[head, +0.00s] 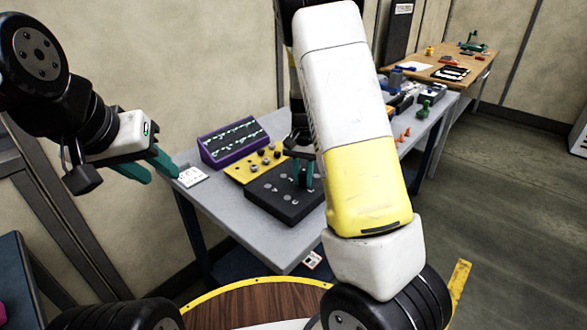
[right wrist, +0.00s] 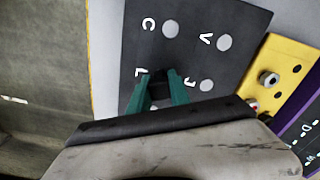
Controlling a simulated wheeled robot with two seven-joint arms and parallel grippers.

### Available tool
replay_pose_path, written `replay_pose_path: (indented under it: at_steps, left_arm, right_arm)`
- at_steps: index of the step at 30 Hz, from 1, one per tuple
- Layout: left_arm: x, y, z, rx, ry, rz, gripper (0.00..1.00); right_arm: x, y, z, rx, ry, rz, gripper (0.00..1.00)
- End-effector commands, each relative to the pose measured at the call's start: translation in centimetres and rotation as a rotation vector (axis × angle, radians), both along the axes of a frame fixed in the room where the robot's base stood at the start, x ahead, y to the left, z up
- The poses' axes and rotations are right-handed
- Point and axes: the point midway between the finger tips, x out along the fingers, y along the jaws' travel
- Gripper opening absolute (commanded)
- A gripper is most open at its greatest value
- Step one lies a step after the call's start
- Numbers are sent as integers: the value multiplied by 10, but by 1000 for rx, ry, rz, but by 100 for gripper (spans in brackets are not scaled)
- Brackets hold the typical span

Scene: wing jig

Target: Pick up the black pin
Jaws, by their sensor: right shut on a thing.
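My right gripper (head: 302,174) is over the black board (head: 279,208), which has pale round spots and white letters. In the right wrist view the teal fingers of this gripper (right wrist: 161,86) are closed around a small dark thing, the black pin (right wrist: 157,84), near the letter L. The pin barely stands out against the board (right wrist: 215,15), and I cannot tell whether it still sits in the board. My left gripper (head: 150,170) is empty, its teal fingers apart, left of the grey table and near a small white card.
A yellow block with knobs (head: 240,172) and a purple panel (head: 233,140) stand behind the black board on the grey table (head: 220,215). Green and orange parts (head: 423,108) lie at the table's far right. A wooden table (head: 430,70) stands beyond.

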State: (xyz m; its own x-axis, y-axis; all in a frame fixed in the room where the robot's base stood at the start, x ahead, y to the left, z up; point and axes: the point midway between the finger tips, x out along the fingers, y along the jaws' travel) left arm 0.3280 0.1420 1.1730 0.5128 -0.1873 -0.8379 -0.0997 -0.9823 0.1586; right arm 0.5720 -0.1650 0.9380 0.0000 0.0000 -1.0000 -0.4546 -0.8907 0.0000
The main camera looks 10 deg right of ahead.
Motion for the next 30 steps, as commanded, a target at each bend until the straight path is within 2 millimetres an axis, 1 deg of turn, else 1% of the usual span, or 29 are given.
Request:
replay_pose_path:
  at_steps: [5, 8, 11, 15, 20, 27, 30]
  left_arm:
    - [0, 0, 0, 0, 0, 0, 36]
    - [0, 0, 0, 0, 0, 0, 36]
    - [0, 0, 0, 0, 0, 0, 36]
    - [0, 0, 0, 0, 0, 0, 36]
    - [0, 0, 0, 0, 0, 0, 36]
    - [0, 0, 0, 0, 0, 0, 36]
    - [0, 0, 0, 0, 0, 0, 36]
  right_arm:
    - [0, 0, 2, 0, -1, 0, 0]
    - [0, 0, 7, 1, 0, 0, 0]
    - [1, 0, 17, 1, -4, 0, 0]
    - [1, 1, 39, 2, -5, 1, 0]
    - [-36, 9, 40, 2, 0, 3, 0]
    - [-99, 25, 46, 4, -1, 4, 0]
    - [-121, 30, 47, 3, 0, 4, 0]
